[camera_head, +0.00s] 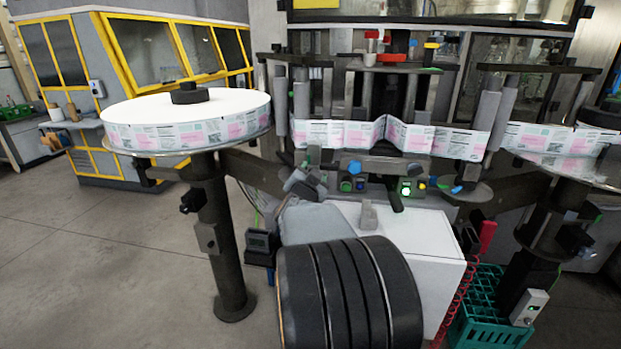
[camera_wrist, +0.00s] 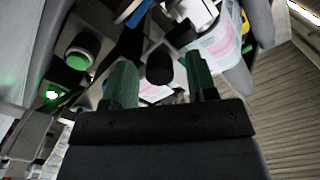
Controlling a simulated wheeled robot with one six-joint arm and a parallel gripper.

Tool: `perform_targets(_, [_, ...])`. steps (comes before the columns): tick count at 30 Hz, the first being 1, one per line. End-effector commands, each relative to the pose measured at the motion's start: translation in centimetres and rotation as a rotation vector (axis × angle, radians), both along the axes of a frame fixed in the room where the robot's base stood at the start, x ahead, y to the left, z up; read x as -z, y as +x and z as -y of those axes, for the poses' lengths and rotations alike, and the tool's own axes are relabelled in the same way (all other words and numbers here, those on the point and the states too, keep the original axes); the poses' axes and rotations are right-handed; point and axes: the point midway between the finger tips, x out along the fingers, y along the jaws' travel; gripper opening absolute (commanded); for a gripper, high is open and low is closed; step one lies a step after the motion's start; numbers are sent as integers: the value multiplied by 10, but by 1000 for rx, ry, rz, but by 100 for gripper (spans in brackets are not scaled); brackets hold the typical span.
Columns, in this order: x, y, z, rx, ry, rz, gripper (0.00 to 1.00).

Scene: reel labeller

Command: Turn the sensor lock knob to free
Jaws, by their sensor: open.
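In the wrist view, my gripper (camera_wrist: 160,58) is open, with its two green fingers pointing up the picture. A short black round knob (camera_wrist: 159,70) shows between the fingertips, with a visible gap on either side. It looks like the sensor lock knob, but I see no marking that names it or shows its setting. I cannot tell how deep the fingers reach around it. In the head view, the small control panel (camera_head: 380,187) of the labeller carries blue and green knobs and a lit green lamp (camera_head: 406,190).
A green button (camera_wrist: 79,58) and a glowing green lamp (camera_wrist: 52,95) lie left of the fingers in the wrist view. The label reel (camera_head: 185,107) stands at the left in the head view. A green crate (camera_head: 490,320) stands at the lower right. Open floor lies left.

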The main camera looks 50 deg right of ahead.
Motion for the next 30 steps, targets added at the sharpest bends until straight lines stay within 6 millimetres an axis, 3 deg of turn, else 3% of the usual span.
perform_targets(5, [-1, -7, -11, -2, -1, 1, 53])
perform_targets(21, [-2, -60, -97, -3, -1, 2, 53])
perform_targets(30, [0, -72, -116, -1, 0, 0, 53])
